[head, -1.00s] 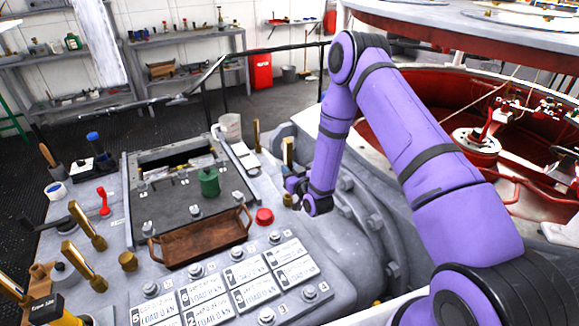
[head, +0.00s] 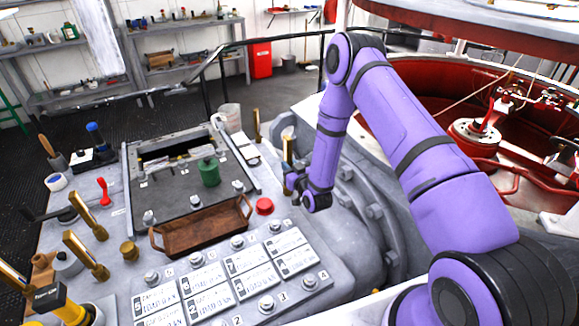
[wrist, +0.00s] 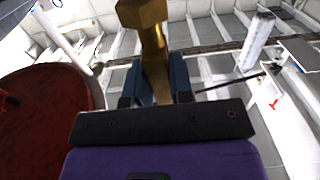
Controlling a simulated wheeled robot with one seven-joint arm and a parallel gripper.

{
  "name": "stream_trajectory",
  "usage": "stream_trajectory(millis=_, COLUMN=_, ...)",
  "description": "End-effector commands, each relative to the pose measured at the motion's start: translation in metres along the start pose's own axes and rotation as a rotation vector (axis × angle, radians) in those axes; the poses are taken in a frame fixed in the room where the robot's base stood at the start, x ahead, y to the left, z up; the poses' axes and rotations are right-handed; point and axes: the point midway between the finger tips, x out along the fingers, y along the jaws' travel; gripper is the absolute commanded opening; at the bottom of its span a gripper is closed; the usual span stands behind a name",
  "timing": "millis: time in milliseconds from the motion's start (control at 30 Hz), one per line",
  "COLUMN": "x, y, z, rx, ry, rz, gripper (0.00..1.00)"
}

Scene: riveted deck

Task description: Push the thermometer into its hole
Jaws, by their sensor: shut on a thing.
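The thermometer, a brass upright piece (head: 287,148), stands in my gripper (head: 291,181) at the right edge of the grey console. In the wrist view the brass body (wrist: 155,50) rises between the two dark fingers of my gripper (wrist: 156,82), which are shut on it. Its lower end and the hole are hidden by the gripper in the head view, so I cannot tell how deep it sits. A similar brass piece (head: 257,126) stands upright a little further back on the console.
A red button (head: 264,206), a rusty brown tray (head: 202,234) and a green knob (head: 209,172) lie to the left of my gripper. A white mug (head: 229,116) stands behind. Big grey bolted flanges (head: 361,225) are close on the right, with a red open vessel (head: 440,125) beyond.

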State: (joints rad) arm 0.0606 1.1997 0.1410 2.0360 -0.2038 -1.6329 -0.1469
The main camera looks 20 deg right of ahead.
Motion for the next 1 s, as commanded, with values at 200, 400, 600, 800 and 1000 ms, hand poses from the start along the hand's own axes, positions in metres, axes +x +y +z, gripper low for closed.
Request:
stream_trajectory(millis=200, x=0.000, y=0.000, z=0.002, rx=0.000, ry=0.001, rz=0.000, gripper=0.00)
stream_trajectory(millis=400, x=0.000, y=0.000, z=0.005, rx=0.000, ry=0.001, rz=0.000, gripper=0.00)
stream_trajectory(millis=600, x=0.000, y=0.000, z=0.009, rx=0.000, ry=0.001, rz=0.000, gripper=0.00)
stream_trajectory(millis=800, x=0.000, y=0.000, z=0.012, rx=0.000, ry=0.001, rz=0.000, gripper=0.00)
stream_trajectory(millis=1000, x=0.000, y=0.000, z=0.016, rx=0.000, ry=0.001, rz=0.000, gripper=0.00)
